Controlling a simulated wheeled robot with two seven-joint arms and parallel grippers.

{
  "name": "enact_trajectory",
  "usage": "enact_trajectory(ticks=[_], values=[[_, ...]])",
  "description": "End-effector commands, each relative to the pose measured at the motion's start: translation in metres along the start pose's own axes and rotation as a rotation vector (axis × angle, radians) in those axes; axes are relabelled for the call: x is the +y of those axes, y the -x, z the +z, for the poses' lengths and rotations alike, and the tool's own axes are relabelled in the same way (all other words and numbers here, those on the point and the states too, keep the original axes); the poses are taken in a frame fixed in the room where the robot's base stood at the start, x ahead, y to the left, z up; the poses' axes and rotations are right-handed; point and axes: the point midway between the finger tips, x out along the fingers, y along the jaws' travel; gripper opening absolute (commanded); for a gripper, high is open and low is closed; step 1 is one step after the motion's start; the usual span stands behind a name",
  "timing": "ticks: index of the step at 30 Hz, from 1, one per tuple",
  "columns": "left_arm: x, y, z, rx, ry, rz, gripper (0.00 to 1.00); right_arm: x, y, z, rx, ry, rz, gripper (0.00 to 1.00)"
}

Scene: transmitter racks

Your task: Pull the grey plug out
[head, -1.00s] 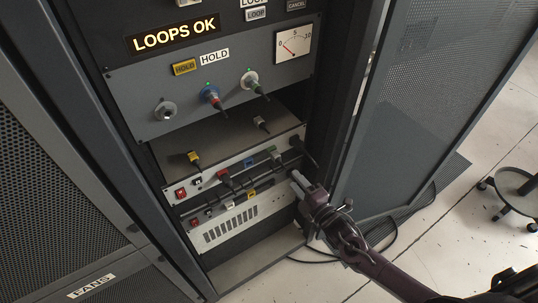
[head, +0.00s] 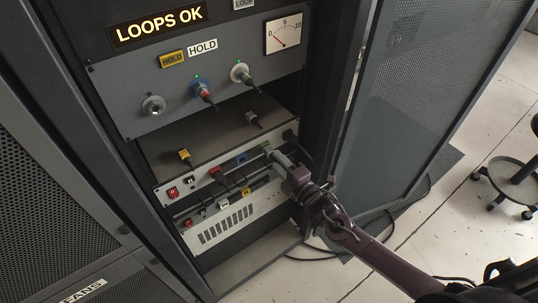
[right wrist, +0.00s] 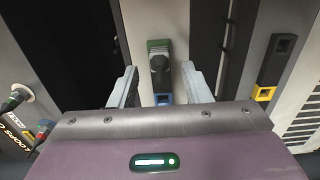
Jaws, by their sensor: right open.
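A dark grey plug (right wrist: 160,70) sits in a green-framed socket in the right wrist view. In the head view this green-framed socket (head: 266,147) is at the right end of the upper socket row, and my gripper partly hides the plug. My right gripper (head: 278,157) is open, with its fingertips close to that socket. In the right wrist view my open fingers (right wrist: 159,88) stand on either side of the plug; I see no clear contact. Another small greyish plug (head: 252,118) shows above the row. My left gripper is not in view.
A blue socket (head: 241,158) is beside the green one. A lower panel has a yellow socket (head: 247,191). Cables cross between the rows. An open mesh door (head: 410,120) stands right of my arm.

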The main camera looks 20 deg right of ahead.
Motion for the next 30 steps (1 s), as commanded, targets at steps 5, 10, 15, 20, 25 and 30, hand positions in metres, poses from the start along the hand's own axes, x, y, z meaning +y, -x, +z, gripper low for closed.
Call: enact_trajectory(ticks=[5,10,15,20,25,30], values=[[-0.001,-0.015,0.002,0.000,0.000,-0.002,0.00,-0.002,-0.024,0.000,-0.001,0.000,0.003,0.44],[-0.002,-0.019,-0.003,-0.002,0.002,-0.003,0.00,-0.001,-0.037,0.000,0.000,0.000,0.001,0.44],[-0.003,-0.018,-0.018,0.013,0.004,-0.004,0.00,0.000,-0.041,0.000,0.000,-0.001,-0.001,0.44],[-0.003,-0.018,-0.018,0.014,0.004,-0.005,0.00,0.000,-0.041,0.000,0.000,-0.001,-0.001,0.44],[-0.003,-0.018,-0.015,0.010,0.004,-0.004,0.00,0.000,-0.041,0.000,0.000,-0.001,0.000,0.44],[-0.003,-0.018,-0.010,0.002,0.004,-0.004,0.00,0.000,-0.041,0.000,0.000,0.000,0.000,0.44]])
